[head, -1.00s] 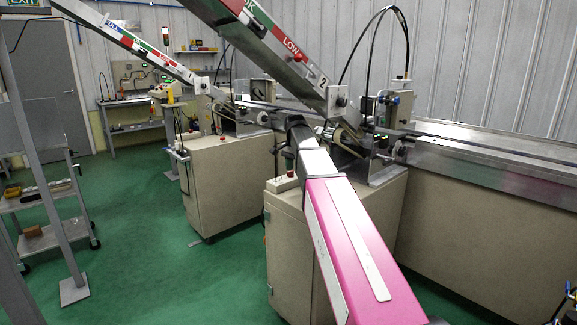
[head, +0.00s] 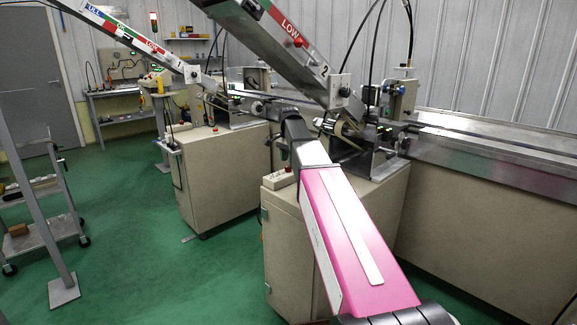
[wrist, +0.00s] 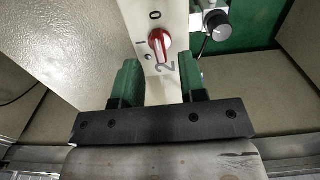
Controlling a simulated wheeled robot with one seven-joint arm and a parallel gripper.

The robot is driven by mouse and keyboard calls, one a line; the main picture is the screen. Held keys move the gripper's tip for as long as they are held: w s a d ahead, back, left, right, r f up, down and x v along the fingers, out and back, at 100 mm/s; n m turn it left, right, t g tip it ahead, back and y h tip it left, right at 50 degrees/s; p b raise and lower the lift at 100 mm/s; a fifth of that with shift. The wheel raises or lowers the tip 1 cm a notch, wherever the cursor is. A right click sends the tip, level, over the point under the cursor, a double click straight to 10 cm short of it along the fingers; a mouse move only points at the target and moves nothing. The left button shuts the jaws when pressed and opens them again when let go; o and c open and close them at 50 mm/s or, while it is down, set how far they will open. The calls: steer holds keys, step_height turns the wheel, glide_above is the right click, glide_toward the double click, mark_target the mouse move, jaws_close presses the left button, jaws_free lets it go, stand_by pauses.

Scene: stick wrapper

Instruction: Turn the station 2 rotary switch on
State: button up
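The switch shows between and just past the fingertips; contact is not visible. In the head view my forearm hides the gripper and the switch; the station 2 cabinet (head: 284,225) stands behind the arm.
A black-and-silver knob (wrist: 217,24) on a rod stands right of the panel. A small white box (head: 278,179) sits on the cabinet's left corner. The station 2 chute (head: 265,40) slopes above my arm. Green floor (head: 140,225) is open to the left.

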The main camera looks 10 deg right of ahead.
mark_target(288, 168)
steer(key=shift+f, duration=1.6)
jaws_close()
